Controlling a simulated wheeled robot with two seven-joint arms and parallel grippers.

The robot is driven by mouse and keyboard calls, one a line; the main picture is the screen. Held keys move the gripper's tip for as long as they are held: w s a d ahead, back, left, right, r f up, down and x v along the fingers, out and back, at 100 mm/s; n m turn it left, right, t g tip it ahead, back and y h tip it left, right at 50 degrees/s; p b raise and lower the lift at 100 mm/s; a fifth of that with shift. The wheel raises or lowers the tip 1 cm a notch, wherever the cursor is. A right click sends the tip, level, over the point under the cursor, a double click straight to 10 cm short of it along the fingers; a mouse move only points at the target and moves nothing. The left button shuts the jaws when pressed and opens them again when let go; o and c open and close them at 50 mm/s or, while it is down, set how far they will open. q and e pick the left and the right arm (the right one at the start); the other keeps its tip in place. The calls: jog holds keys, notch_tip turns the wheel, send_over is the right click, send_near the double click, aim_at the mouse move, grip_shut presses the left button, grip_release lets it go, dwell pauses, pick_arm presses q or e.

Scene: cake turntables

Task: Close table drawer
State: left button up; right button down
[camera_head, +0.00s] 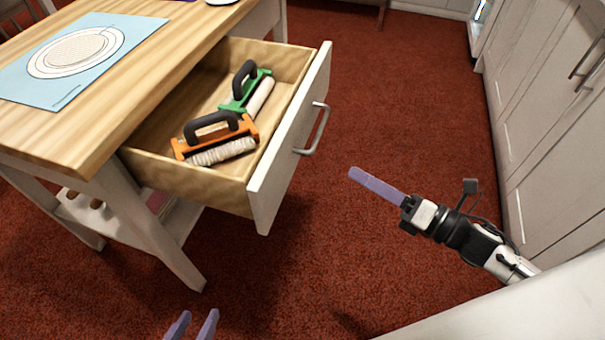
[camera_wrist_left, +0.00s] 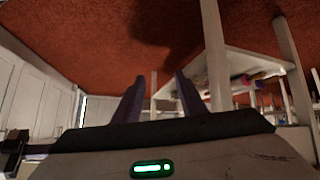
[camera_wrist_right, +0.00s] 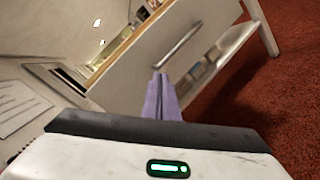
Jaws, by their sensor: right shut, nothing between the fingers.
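The table drawer (camera_head: 290,145) is pulled well out of the wooden table (camera_head: 110,120), with its white front and metal handle (camera_head: 317,130) facing right. Inside lie a green roller tool (camera_head: 246,92) and an orange roller tool (camera_head: 215,140), both with black handles. My right gripper (camera_head: 352,173) is shut and empty, to the right of the drawer front and apart from it. In the right wrist view its fingers (camera_wrist_right: 160,80) point toward the drawer front (camera_wrist_right: 150,60) below the handle (camera_wrist_right: 178,45). My left gripper (camera_head: 194,318) is open and empty at the bottom edge, its fingers apart.
A blue mat (camera_head: 75,60) lies on the tabletop. A lower shelf (camera_head: 90,215) shows under the table. White cabinets (camera_head: 550,120) stand at the right. Red carpet (camera_head: 410,90) lies clear between the drawer and the cabinets.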

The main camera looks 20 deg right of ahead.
jog(key=n+g+y+b, duration=0.1)
jog(key=n+g+y, duration=0.1)
jog(key=n, duration=0.4)
jog(key=n+g+y+b, duration=0.2)
jog(key=n+g+y, duration=0.1)
jog(key=n, duration=0.5)
send_near(286, 157)
jog(key=x, duration=0.6)
jog(key=shift+a, duration=0.25)
